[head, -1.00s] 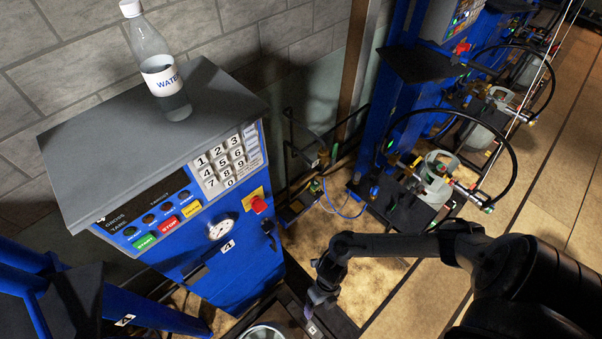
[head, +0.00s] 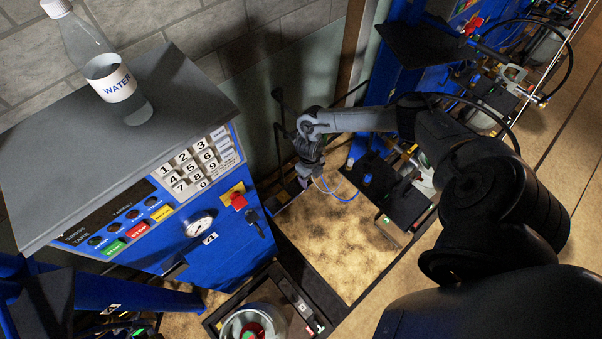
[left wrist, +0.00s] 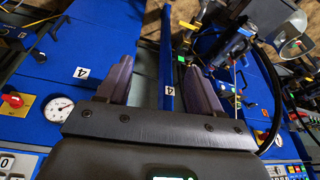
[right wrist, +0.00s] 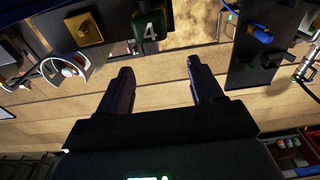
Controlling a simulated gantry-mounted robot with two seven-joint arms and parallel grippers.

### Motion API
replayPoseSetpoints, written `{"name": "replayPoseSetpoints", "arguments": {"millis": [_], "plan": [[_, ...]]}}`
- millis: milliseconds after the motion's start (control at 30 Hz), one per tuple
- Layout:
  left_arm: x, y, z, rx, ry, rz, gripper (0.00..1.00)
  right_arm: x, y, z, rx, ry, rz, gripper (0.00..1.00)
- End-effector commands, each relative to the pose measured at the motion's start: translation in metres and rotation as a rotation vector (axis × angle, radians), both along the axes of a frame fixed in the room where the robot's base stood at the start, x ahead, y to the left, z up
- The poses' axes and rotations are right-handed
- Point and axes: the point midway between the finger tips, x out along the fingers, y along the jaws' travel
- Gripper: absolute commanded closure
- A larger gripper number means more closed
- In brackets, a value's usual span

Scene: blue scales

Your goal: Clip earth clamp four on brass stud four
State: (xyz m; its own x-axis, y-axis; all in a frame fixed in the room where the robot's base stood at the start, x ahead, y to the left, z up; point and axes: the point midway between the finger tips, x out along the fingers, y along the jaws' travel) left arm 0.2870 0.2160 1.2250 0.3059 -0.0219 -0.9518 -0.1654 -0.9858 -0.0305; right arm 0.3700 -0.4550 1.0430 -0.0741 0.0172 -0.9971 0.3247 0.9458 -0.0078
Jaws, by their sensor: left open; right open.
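In the right wrist view a brass-coloured block (right wrist: 85,28) and, beside it, a dark green block marked 4 (right wrist: 148,25) show at the top edge. I cannot tell for sure which is stud four and which is clamp four. My right gripper (right wrist: 155,75) is open and empty, with both blocks beyond its fingertips. In the head view my right gripper (head: 304,181) is beside the blue cabinet marked 4 (head: 210,238), near a thin blue wire (head: 340,196), and it hides what is beneath it. My left gripper (left wrist: 157,66) is open and empty in the left wrist view.
A water bottle (head: 112,80) stands on the cabinet's grey top. A gas cylinder (head: 253,322) shows at the bottom of the head view. A dark scale platform (head: 402,200) stands to the right. Bare tan floor (head: 325,245) lies between.

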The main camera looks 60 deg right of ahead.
Motion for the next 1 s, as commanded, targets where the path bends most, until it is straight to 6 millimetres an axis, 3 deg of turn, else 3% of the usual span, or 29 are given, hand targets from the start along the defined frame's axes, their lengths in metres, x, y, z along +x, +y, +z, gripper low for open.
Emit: {"name": "replayPoseSetpoints", "arguments": {"millis": [100, 300, 767, 1000], "plan": [[0.000, 0.002, 0.001, 0.006, -0.001, -0.002, 0.34, 0.020, -0.011, 0.017, -0.015, -0.037, -0.006, 0.34], [0.000, 0.003, 0.002, 0.011, -0.001, -0.004, 0.34, 0.037, -0.014, 0.030, -0.020, -0.068, -0.008, 0.34], [0.000, 0.000, 0.002, -0.002, -0.001, 0.003, 0.34, 0.040, -0.013, 0.032, -0.019, -0.074, -0.008, 0.34], [0.000, -0.001, -0.005, -0.005, -0.001, 0.005, 0.34, 0.040, -0.013, 0.022, -0.019, -0.074, -0.008, 0.34]]}}
